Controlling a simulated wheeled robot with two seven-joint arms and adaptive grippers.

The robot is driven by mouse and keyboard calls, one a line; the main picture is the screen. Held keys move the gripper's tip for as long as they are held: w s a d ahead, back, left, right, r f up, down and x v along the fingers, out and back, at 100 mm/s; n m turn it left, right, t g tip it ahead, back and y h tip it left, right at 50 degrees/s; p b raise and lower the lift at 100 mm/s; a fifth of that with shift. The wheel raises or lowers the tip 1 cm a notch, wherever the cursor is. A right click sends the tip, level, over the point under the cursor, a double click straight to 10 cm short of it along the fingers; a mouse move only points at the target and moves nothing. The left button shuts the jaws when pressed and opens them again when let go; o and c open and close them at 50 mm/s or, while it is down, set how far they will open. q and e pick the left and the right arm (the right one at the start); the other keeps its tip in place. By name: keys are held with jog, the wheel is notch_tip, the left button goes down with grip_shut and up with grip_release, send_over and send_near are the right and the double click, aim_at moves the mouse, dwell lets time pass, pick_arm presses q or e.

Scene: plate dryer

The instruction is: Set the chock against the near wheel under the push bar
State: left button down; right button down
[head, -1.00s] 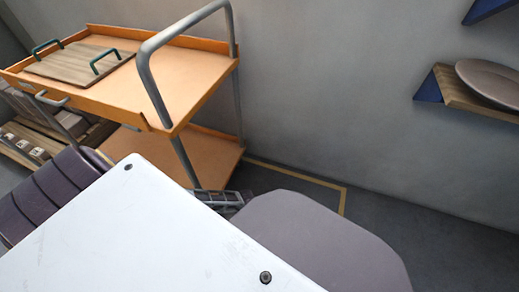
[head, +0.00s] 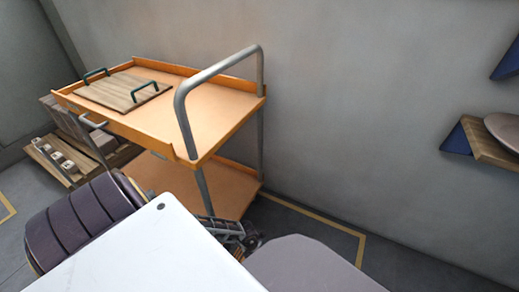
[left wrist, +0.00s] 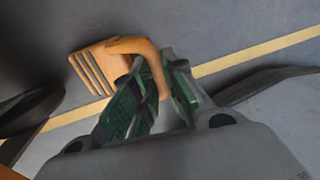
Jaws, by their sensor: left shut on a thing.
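The orange trolley (head: 215,105) stands by the wall, its grey push bar (head: 222,68) at its right end. My left gripper (head: 236,232) is low beside the trolley's right end, mostly hidden behind my white body in the head view. In the left wrist view my left gripper (left wrist: 155,103) has its green pads shut on the curved handle of the orange chock (left wrist: 98,66). The ribbed part of the chock sticks out to the left, above the floor. A dark rounded shape (left wrist: 32,108) at the left may be a wheel; I cannot tell for sure. My right gripper is out of view.
A yellow line (head: 330,225) marks the floor right of the trolley. A wooden board with green handles (head: 122,90) lies on the top shelf. A low wooden rack (head: 62,160) stands left of the trolley. A wall shelf with a plate (head: 505,130) is at the right.

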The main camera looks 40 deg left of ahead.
pick_arm(q)
jog(key=shift+s+a+f, duration=0.1)
jog(key=shift+s+a, duration=0.1)
jog(key=shift+a, duration=0.55)
jog(key=shift+s+a, duration=0.2)
jog(key=shift+a, duration=0.5)
jog(key=shift+s+a, duration=0.15)
jog(key=shift+a, duration=0.45)
jog(key=c, duration=1.4)
grip_release()
jog(key=shift+d, duration=0.1)
jog(key=shift+o, duration=0.2)
jog(key=shift+r, duration=0.25)
